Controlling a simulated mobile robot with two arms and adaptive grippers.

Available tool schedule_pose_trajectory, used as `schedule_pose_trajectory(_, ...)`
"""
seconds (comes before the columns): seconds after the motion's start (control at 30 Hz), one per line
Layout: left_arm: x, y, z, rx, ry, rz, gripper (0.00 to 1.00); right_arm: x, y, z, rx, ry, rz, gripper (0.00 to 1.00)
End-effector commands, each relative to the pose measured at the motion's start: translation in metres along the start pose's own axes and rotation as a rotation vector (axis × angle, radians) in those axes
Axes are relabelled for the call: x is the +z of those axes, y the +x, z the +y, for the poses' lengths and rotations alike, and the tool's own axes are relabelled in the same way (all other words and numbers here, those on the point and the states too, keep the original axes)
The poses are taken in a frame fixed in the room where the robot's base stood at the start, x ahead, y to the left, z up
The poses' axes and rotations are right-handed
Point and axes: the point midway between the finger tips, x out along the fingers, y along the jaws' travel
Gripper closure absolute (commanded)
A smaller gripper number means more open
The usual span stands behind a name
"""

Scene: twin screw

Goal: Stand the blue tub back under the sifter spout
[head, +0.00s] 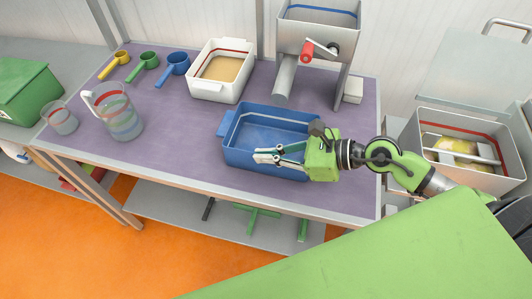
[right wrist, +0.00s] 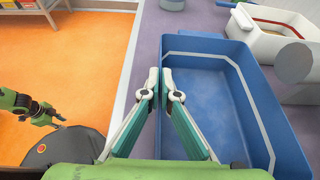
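The blue tub (head: 262,130) stands upright and empty on the purple table, in front of the sifter (head: 318,40). The sifter's grey spout (head: 284,84) ends near the tub's far rim. In the right wrist view the round spout end (right wrist: 293,63) lies beyond the tub's far wall. My right gripper (head: 256,156) is at the tub's near rim. In the right wrist view its fingertips (right wrist: 160,72) are close together on either side of the near wall of the tub (right wrist: 205,95). My left gripper (right wrist: 50,116) shows small at the left, over the floor; its fingers are unclear.
A white tub of tan powder (head: 221,68) stands left of the sifter. Scoops (head: 148,62) and clear jugs (head: 120,115) are further left. A white bin (head: 465,150) stands right of the table (head: 185,125).

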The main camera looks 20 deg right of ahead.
Motion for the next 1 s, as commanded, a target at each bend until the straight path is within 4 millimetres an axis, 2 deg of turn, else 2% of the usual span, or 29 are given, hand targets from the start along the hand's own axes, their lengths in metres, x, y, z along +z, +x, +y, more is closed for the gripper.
schedule_pose_trajectory(0.07,-0.001,0.003,0.000,0.000,0.000,0.001,0.73,-0.002,0.001,0.000,-0.001,-0.002,-0.001,1.00)
schedule_pose_trajectory(0.1,-0.001,0.003,0.000,0.000,0.000,0.002,0.73,-0.003,0.001,0.000,0.000,0.000,0.000,0.96)
schedule_pose_trajectory(0.17,-0.002,0.002,-0.001,-0.001,-0.001,0.002,0.73,-0.002,0.001,0.000,0.000,0.000,0.000,0.80)
schedule_pose_trajectory(0.2,-0.002,0.002,-0.001,-0.001,-0.001,0.003,0.73,-0.002,0.001,0.000,0.000,0.000,0.000,0.79)
schedule_pose_trajectory(0.63,-0.004,0.001,-0.001,-0.001,-0.001,0.005,0.73,-0.001,-0.003,0.000,0.000,0.000,0.002,0.79)
schedule_pose_trajectory(1.0,-0.003,0.014,0.000,-0.001,-0.001,0.006,0.73,-0.004,-0.045,0.001,0.000,0.002,0.005,0.79)
